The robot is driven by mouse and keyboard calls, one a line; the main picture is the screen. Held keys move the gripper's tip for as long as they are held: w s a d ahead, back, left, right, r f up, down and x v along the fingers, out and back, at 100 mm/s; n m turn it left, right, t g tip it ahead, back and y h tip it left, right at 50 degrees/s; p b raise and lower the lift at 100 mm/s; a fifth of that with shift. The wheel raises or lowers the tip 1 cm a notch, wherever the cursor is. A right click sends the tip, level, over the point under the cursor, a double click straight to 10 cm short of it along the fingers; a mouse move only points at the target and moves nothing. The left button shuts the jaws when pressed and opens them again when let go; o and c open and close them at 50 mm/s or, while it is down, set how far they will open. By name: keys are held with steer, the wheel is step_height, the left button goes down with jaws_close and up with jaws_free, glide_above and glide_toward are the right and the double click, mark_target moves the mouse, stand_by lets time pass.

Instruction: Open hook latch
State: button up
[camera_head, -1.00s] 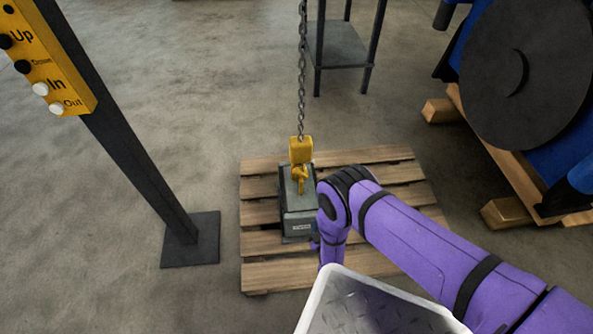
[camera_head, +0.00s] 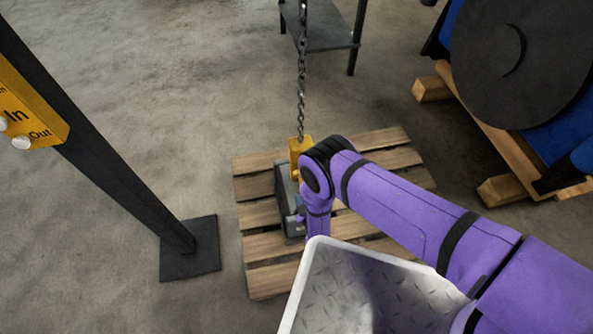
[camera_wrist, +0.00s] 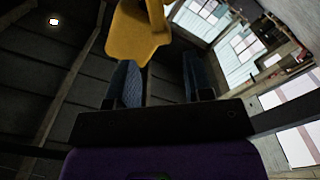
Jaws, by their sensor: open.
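The yellow hook block (camera_head: 296,148) hangs on a chain (camera_head: 301,80) over a dark grey box (camera_head: 285,190) on a wooden pallet (camera_head: 262,215). My arm covers the hook's lower part in the head view, so its latch is not visible there. In the wrist view, the yellow hook (camera_wrist: 135,35) fills the top middle, just beyond the fingertips. My gripper (camera_wrist: 160,72) is open, with its two dark fingers apart and nothing clearly between them. Whether a finger touches the hook, I cannot tell. My gripper is hidden behind my arm in the head view.
A dark post with a yellow button panel (camera_head: 30,108) stands at the left on a square base plate (camera_head: 192,248). A dark stand (camera_head: 325,32) is behind the pallet. A big dark disc on blue machinery (camera_head: 520,60) is at right.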

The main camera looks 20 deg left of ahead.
steer(key=x, duration=0.9)
steer(key=shift+w+a, duration=0.15)
steer(key=shift+w, duration=0.2)
steer(key=shift+c, duration=0.2)
jaws_close()
